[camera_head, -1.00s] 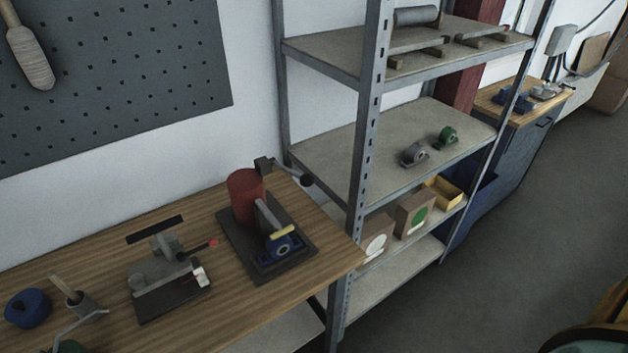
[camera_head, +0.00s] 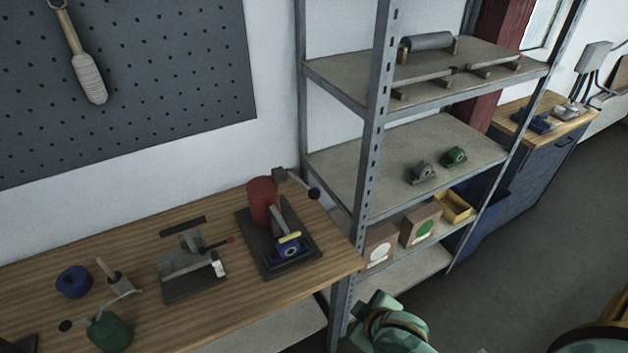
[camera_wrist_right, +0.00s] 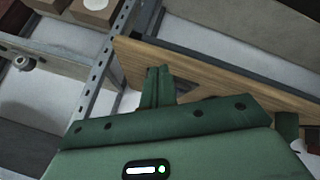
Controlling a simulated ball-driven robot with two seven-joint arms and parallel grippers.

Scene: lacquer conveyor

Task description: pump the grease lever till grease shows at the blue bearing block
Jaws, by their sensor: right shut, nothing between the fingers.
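The red grease cylinder (camera_head: 263,200) stands on a dark plate on the wooden bench. The blue bearing block (camera_head: 289,250) sits at the front of the same plate. A grey bar runs from the cylinder towards the block, with a yellow piece (camera_head: 290,237) at the block's top; I cannot tell if any grease shows. My right gripper (camera_wrist_right: 158,72) is shut and empty near the bench edge, apart from the lever. My left gripper is not in view.
A metal shelf rack (camera_head: 374,130) stands just right of the bench, its post near my right arm. A grey fixture (camera_head: 190,265), a green pot (camera_head: 108,331) with a crank and a blue round item (camera_head: 74,281) stand left on the bench (camera_head: 225,325).

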